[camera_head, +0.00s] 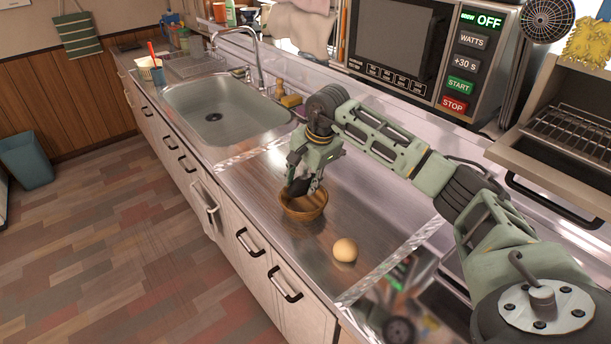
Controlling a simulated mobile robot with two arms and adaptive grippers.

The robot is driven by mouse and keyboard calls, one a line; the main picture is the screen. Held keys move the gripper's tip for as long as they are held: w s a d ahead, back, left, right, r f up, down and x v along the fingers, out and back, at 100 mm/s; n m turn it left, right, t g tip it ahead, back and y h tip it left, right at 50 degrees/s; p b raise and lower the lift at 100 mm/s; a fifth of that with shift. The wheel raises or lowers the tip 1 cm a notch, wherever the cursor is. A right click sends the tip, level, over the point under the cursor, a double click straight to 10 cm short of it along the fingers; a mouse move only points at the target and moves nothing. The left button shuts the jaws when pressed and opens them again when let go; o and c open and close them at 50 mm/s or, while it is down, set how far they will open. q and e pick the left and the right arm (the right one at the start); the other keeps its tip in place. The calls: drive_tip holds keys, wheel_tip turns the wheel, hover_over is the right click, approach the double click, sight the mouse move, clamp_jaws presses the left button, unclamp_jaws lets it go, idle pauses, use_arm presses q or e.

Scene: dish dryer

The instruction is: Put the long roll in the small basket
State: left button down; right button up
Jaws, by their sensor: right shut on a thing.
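A small brown basket (303,209), round like a bowl, stands upright on the steel counter. My right gripper (301,188) points down at it, with its dark fingertips at or just inside the rim. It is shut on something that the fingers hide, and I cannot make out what. No long roll shows clearly in this view. A round, pale tan roll (345,250) lies on the counter to the right of and nearer than the basket, apart from it. My left gripper is not in view.
A sink (226,107) with a tap is set in the counter to the left. A microwave (432,50) and an open toaster oven (567,130) stand behind and to the right. The counter left of the basket (250,182) is clear. Its front edge runs close by.

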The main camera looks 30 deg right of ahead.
sight(308, 182)
drive_tip(key=shift+f+b, duration=0.8)
drive_tip(key=shift+f, duration=0.85)
drive_tip(key=o, duration=1.2)
wheel_tip(308, 182, up, 7)
drive_tip(key=p, duration=0.5)
drive_tip(key=shift+r, duration=0.15)
